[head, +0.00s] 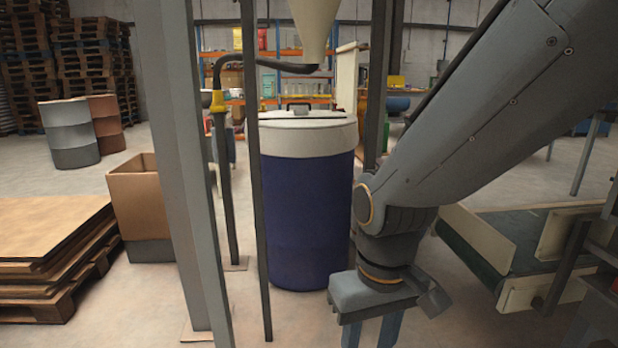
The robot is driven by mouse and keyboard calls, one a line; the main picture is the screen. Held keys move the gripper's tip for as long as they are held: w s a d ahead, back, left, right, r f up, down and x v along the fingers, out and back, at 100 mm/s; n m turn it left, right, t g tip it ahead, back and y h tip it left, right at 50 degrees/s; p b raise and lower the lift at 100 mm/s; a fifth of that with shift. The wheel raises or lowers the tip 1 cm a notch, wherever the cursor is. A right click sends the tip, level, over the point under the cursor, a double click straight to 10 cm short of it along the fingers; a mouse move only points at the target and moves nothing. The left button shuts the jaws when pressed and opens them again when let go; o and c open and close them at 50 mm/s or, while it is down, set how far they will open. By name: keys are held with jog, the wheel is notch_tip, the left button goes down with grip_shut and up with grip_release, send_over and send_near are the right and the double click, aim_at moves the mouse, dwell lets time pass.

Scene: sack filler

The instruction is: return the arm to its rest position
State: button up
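My arm reaches in from the upper right of the head view and bends downward. My gripper (371,336) points down near the bottom edge, right of centre. Its two blue fingers are apart with floor showing between them, so it is open. I see nothing between the fingers, but the fingertips are cut off by the picture edge. A blue drum-shaped sack (306,225) with a white top stands upright behind and left of my gripper, under the pale filler cone (317,25).
Grey frame posts (190,170) stand at left and centre. A conveyor (515,240) lies right, partly behind my arm. A brown box (148,210), stacked boards on a pallet (55,240) and drums (70,133) stand left. Shelves (285,70) are far back.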

jog(key=s+d+r+m+p, duration=0.1)
jog(key=d+r+m+p, duration=0.2)
jog(key=d+r+p, duration=0.7)
notch_tip(320, 180, up, 3)
jog(key=p, duration=0.5)
jog(key=shift+s+d+f, duration=0.2)
jog(key=shift+s+d, duration=0.05)
